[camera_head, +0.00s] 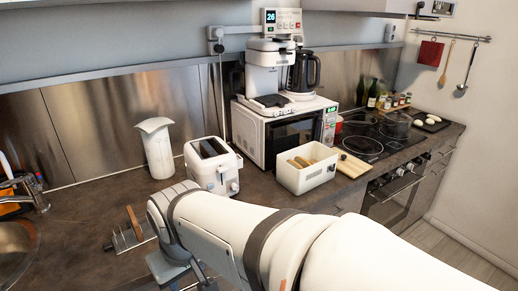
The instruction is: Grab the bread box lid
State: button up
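The bread box (306,179) is a white open-topped container on the counter, right of centre, with bread rolls (300,162) inside. No lid is on it. A flat light-wood board (353,166) lies on the counter just right of the box; it may be the lid, but I cannot be sure. My white arm crosses the lower middle of the view and bends down at its left end. My gripper (200,282) is only partly in view at the bottom edge, left of and nearer than the bread box. Its fingertips are not clearly visible.
A white toaster (212,167) stands left of the bread box. A microwave (285,130) with a coffee maker (272,68) on top is behind. A white vase (156,148), a small rack (131,236) and a sink (15,248) are left. A cooktop (370,137) is right.

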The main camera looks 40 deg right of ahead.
aim_at(350, 166)
jog(key=z, duration=3.35)
jog(key=k, duration=1)
jog(key=u, duration=0.95)
jog(key=i, duration=1)
jog(key=u, duration=0.05)
